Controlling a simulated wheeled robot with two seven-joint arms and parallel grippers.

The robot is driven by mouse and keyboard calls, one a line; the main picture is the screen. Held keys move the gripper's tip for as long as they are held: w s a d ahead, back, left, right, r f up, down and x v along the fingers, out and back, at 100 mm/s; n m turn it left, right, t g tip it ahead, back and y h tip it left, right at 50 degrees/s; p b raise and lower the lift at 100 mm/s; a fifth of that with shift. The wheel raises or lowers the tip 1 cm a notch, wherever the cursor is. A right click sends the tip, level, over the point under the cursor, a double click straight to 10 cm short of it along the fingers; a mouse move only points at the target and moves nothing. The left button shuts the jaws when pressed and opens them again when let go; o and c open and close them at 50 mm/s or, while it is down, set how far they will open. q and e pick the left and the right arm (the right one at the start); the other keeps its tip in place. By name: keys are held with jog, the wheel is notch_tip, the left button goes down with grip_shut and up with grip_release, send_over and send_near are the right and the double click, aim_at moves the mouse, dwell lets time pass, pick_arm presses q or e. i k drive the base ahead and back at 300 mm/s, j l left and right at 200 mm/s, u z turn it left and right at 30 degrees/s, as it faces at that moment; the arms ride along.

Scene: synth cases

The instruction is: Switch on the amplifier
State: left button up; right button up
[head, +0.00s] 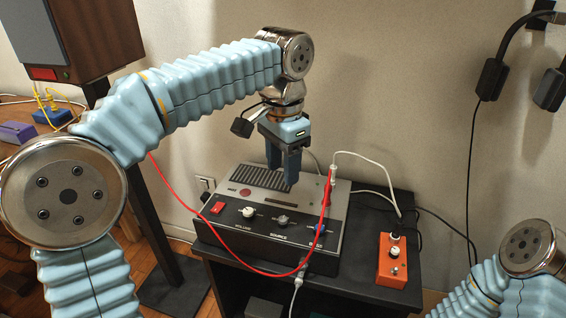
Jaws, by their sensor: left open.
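My left gripper (282,172) points down over the rear of the amplifier's top, open and empty, to the right of and behind the switch. My right arm shows at the lower right, but its gripper is out of view.
A red cable (247,264) loops across the amplifier's front and up at its right side. An orange box (392,262) with a knob and cable stands on the dark stand (408,222) to the right. A speaker (80,36) on a post stands at the left.

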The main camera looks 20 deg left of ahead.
aim_at(218, 206)
jog(key=k, duration=1)
